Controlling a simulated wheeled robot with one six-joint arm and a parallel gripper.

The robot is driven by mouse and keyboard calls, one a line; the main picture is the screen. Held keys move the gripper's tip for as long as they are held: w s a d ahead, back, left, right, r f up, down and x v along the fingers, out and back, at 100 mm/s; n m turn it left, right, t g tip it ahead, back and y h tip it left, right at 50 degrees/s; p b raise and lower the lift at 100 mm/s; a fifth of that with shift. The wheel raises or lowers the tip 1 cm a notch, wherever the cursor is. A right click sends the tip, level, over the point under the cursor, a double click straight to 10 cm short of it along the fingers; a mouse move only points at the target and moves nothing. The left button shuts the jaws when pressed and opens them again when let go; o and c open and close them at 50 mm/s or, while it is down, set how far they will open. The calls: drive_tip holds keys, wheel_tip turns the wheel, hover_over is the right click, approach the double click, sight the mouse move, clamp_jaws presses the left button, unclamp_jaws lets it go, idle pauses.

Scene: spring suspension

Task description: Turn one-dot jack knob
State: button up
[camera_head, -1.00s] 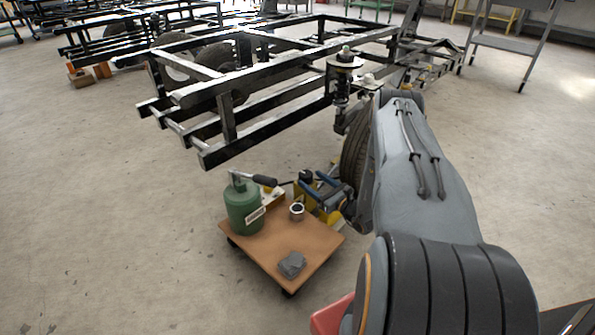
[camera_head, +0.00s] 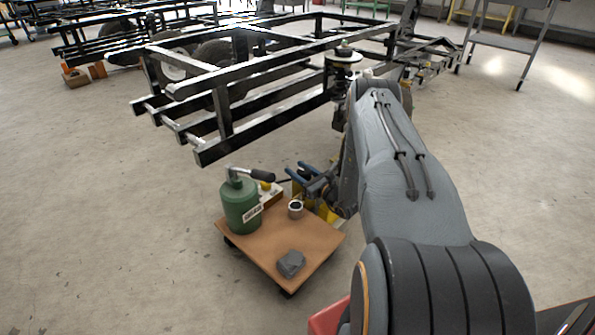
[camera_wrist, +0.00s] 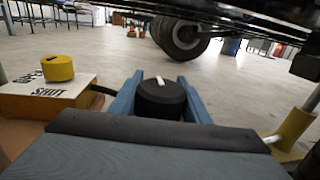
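A round black knob (camera_wrist: 161,98) with a short white mark on top is in the middle of the wrist view. The two blue fingers of my gripper (camera_wrist: 161,88) stand on either side of it, with almost no gap visible. I cannot tell whether they press on it, and no single dot is readable. In the head view my gripper (camera_head: 303,172) is low at the back edge of the brown wheeled board (camera_head: 315,240). Yellow jack parts (camera_head: 330,212) show partly behind my gripper, and another yellow part (camera_wrist: 291,128) is at the right of the wrist view.
A yellow knob (camera_wrist: 57,68) sits on a box marked SHUT (camera_wrist: 47,97), left of my fingers. The black frame (camera_head: 225,118) overhangs behind. Floor in front is clear.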

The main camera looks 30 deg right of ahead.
drive_tip(key=c, duration=0.4)
drive_tip(key=shift+o, duration=0.2)
drive_tip(key=n+y, duration=0.1)
drive_tip(key=y, duration=0.1)
drive_tip(key=n+g+y+b, duration=0.1)
drive_tip(key=n+y, duration=0.1)
drive_tip(key=shift+s+a+g, duration=0.1)
drive_tip(key=shift+a+g, duration=0.2)
drive_tip(key=shift+a, duration=0.05)
drive_tip(key=shift+s+a+n+g+y+b, duration=0.1)
drive_tip(key=shift+a+n+g+y+b, duration=0.1)
drive_tip(key=shift+n+g+y+b, duration=0.35)
drive_tip(key=shift+s+a+n+g+y+b, duration=0.15)
drive_tip(key=shift+n+g+y+b, duration=0.15)
drive_tip(key=shift+y, duration=0.45)
drive_tip(key=o, duration=1)
drive_tip(key=shift+o, duration=0.2)
drive_tip(key=shift+t, duration=0.25)
